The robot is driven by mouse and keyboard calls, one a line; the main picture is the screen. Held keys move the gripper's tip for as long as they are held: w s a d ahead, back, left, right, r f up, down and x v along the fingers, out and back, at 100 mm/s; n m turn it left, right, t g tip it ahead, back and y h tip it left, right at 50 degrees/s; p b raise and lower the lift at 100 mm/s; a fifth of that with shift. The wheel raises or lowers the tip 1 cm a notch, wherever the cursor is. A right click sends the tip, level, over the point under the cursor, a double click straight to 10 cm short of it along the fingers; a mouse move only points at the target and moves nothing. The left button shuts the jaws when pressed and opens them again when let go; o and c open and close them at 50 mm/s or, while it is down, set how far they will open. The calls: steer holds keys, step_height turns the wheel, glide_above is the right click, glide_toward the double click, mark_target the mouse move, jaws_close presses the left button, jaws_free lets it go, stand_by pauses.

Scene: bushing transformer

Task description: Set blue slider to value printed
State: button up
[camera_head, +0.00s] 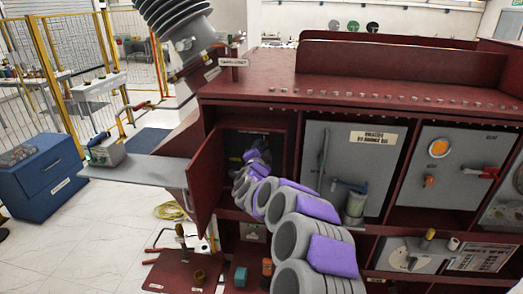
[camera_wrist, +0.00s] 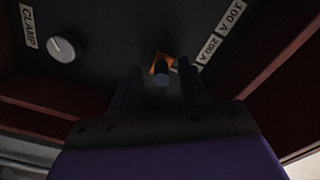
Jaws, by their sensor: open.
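In the wrist view, a dark panel (camera_wrist: 100,25) fills the top. A small dark blue knob (camera_wrist: 162,79), which looks like the slider, stands in front of an orange piece (camera_wrist: 157,60). Labels reading 200 A (camera_wrist: 209,49) and 100 A (camera_wrist: 231,17) run up to the right of it. The two dark fingers of my gripper (camera_wrist: 161,88) are open, one on each side of the knob; I cannot tell if they touch it. In the head view, my arm reaches into an open compartment of the red cabinet, and the slider is hidden there.
A pale round knob (camera_wrist: 62,50) sits beside a CLAMP label (camera_wrist: 27,26) on the panel's left. The compartment's red door (camera_head: 207,180) stands open at left. A grey panel with a handle and bottle (camera_head: 356,202) is close to the arm's right.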

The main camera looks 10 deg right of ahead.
steer(key=shift+w, duration=0.15)
steer(key=shift+d, duration=0.1)
steer(key=shift+c, duration=0.4)
jaws_close()
